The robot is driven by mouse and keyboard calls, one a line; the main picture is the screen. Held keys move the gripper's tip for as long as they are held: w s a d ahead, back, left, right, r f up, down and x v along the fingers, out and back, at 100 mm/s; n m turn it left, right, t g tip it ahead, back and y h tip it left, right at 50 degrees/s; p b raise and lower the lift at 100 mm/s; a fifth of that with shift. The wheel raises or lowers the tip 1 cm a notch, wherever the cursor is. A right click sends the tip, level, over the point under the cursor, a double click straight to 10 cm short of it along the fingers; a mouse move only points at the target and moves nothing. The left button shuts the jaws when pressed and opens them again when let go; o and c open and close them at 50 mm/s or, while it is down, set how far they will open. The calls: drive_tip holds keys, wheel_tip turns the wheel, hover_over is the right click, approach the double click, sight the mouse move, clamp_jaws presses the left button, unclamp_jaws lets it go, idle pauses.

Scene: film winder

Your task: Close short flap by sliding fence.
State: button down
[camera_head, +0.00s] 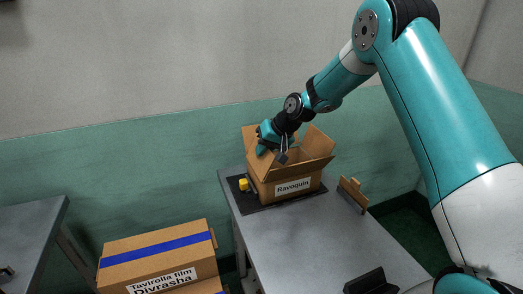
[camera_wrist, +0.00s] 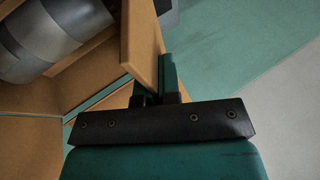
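The open cardboard box (camera_head: 262,182), labelled "Ravoquin", stands with its flaps raised. One flap (camera_head: 319,143) leans out at its right side. My gripper (camera_head: 283,153) is over the box opening, among the flaps. In the wrist view, a cardboard flap (camera_wrist: 140,45) stands right at my gripper (camera_wrist: 160,98) and covers part of the fingers. Whether the fingers hold it cannot be told. Grey cylinders (camera_wrist: 45,35) lie inside the box. A small wooden upright piece on a dark base (camera_head: 353,192), possibly the fence, stands on the table right of the box.
The box rests on a black mat (camera_head: 240,199) on a grey table (camera_head: 310,245). A yellow block (camera_head: 243,184) is left of the box. A black bracket (camera_head: 370,282) is at the near edge. A blue-taped box (camera_head: 160,262) stands lower left. The table's middle is clear.

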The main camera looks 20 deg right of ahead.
idle(0.3)
drive_tip(key=c, duration=1.3)
unclamp_jaws()
drive_tip(key=b+v, duration=0.1)
drive_tip(key=v, duration=1.6)
drive_tip(key=shift+r+b, duration=0.25)
drive_tip(key=shift+b, duration=0.15)
